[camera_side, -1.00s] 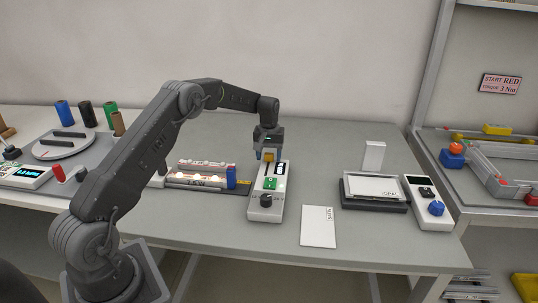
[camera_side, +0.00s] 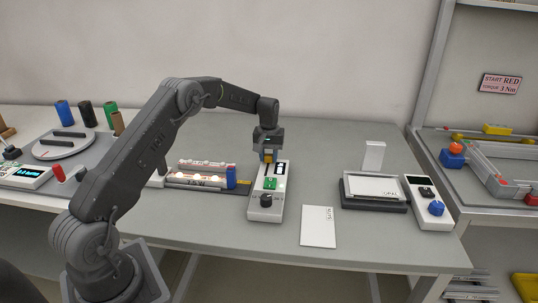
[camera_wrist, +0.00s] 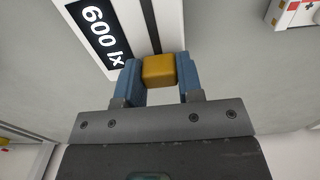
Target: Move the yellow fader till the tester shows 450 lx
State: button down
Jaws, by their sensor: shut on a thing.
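The yellow fader (camera_wrist: 159,70) is a small block in a dark slot of a white control box (camera_side: 266,206). My gripper (camera_wrist: 159,80) is shut on it, with a blue finger on each side in the wrist view. In the side view my gripper (camera_side: 267,158) is at the far end of the box, and little of the fader shows. A dark display (camera_wrist: 101,36) beside the slot reads 600 lx in the wrist view.
A lamp rig with glowing tubes (camera_side: 200,180) and a blue block (camera_side: 231,177) stands left of the box. A white card (camera_side: 318,227) lies to the right. Farther right are a framed panel (camera_side: 374,190) and a white controller (camera_side: 427,203).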

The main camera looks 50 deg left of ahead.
jog(key=shift+s+d, duration=0.7)
jog(key=shift+s, duration=0.05)
jog(key=c, duration=0.8)
grip_release()
jog(key=shift+o, duration=0.2)
jog(key=shift+r, duration=0.1)
notch_tip(320, 180, up, 14)
